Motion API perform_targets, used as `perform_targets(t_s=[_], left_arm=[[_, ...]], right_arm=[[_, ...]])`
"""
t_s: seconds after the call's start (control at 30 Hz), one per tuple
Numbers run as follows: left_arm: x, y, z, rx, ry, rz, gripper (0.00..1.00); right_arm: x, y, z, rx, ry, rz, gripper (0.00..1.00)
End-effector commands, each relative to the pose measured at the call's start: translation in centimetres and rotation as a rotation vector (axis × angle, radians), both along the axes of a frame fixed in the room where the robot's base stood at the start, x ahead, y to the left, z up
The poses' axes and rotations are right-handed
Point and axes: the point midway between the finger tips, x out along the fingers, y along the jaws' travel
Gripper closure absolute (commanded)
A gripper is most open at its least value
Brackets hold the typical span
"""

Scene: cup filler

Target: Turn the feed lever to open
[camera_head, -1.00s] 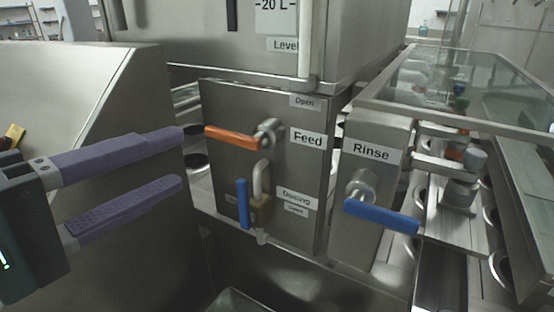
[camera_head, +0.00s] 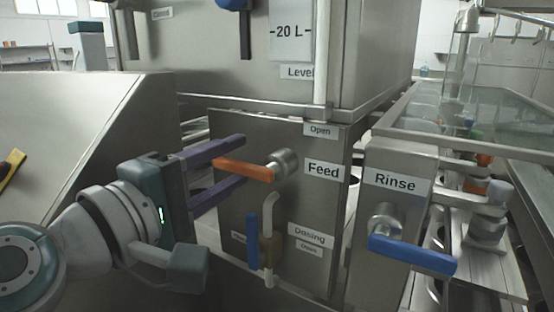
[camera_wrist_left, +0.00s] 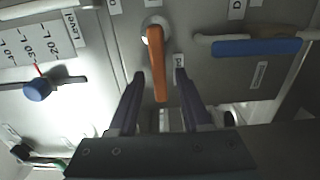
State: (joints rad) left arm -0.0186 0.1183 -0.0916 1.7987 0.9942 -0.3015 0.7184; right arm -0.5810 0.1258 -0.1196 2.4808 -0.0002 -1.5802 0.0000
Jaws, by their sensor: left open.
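The feed lever has an orange handle (camera_head: 246,170) on a metal hub (camera_head: 282,165), left of the "Feed" label (camera_head: 324,171). The handle points left, roughly level. The "Open" label (camera_head: 320,131) is above and to the right of the hub. My left gripper (camera_head: 243,158) is open, with its purple fingers near the handle's left end. In the left wrist view, the orange handle (camera_wrist_left: 158,64) reaches down between the two fingertips (camera_wrist_left: 159,74), with a gap on both sides. My right gripper is not in view.
Below the feed lever is a blue dosing handle (camera_head: 252,241) beside a pale spout (camera_head: 268,215). A blue rinse lever (camera_head: 412,254) is on the panel to the right. The tank (camera_head: 340,60) stands above the feed panel.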

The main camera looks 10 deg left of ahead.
Motion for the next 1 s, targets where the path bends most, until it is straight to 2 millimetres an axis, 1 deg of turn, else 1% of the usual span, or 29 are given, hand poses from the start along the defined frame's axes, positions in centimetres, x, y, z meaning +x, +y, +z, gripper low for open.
perform_targets(t_s=[0.27,0.3,0.7,0.73,1.0], left_arm=[[0.22,-0.11,-0.02,0.0,0.001,0.0,0.51],[0.22,-0.11,-0.03,0.0,0.001,0.0,0.53],[0.2,-0.09,-0.03,0.001,0.001,0.0,0.98],[0.2,-0.09,-0.04,0.001,0.001,0.0,1.0],[0.2,-0.08,-0.05,0.001,0.001,0.0,1.0]], right_arm=[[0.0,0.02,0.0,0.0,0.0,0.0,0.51],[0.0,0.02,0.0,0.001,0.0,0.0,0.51],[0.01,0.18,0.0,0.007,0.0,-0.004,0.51],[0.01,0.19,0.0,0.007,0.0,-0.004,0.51],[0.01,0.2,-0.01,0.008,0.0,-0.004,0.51]])
